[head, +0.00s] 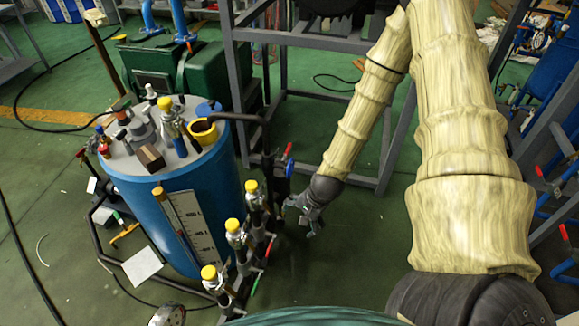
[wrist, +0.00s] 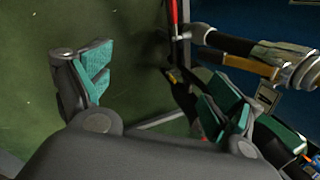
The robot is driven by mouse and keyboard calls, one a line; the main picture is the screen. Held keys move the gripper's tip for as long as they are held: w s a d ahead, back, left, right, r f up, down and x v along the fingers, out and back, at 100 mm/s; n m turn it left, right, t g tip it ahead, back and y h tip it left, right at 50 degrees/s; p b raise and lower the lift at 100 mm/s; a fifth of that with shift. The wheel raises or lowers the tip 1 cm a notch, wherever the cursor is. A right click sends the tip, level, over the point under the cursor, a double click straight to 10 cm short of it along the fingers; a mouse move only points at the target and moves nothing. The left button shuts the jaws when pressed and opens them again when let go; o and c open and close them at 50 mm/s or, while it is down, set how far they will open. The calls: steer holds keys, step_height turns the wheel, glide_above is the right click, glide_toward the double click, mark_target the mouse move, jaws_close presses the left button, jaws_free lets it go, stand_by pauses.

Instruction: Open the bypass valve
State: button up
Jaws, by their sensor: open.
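My gripper (head: 304,215) hangs open and empty just right of the pipework beside the blue tank (head: 215,210). It also shows in the wrist view (wrist: 158,95), with its two teal-padded fingers wide apart. Several valves line the pipe. One has a red lever (head: 288,151), above and left of my gripper, near a blue knob (head: 289,169). Lower valves carry a red lever (head: 270,246) and a green lever (head: 254,285). I cannot tell which is the bypass valve. In the wrist view, a red lever (wrist: 173,18) stands beyond the fingers; the right finger overlaps dark pipework.
Yellow-capped fittings (head: 234,226) stand along the pipe left of my gripper. A grey steel frame (head: 340,172) rises behind my arm. Green floor (head: 350,245) is clear below and right of my gripper. A pressure gauge (head: 168,316) shows at the bottom edge.

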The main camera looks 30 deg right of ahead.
mark_target(292, 167)
steer(key=w+d+r+m+t+y+p, duration=0.2)
steer(key=w+d+r+m+t+y, duration=0.15)
steer(key=w+d+r+m, duration=0.7)
steer(key=shift+m+t+h, duration=0.25)
steer(key=shift+m+t, duration=0.2)
steer(key=shift+m, duration=0.4)
steer(key=shift+w+d+b+x, duration=0.15)
steer(key=shift+b+x, duration=0.4)
steer(key=shift+x, duration=1.1)
steer(key=shift+w+d+b+x, duration=0.1)
steer(key=shift+b+x, duration=0.45)
steer(key=shift+x, duration=1.15)
steer(key=shift+w+d+b+x, duration=0.15)
steer(key=shift+b+x, duration=0.4)
steer(key=shift+x, duration=1.1)
steer(key=shift+a+r, duration=0.1)
steer(key=shift+r, duration=0.1)
steer(key=c, duration=1)
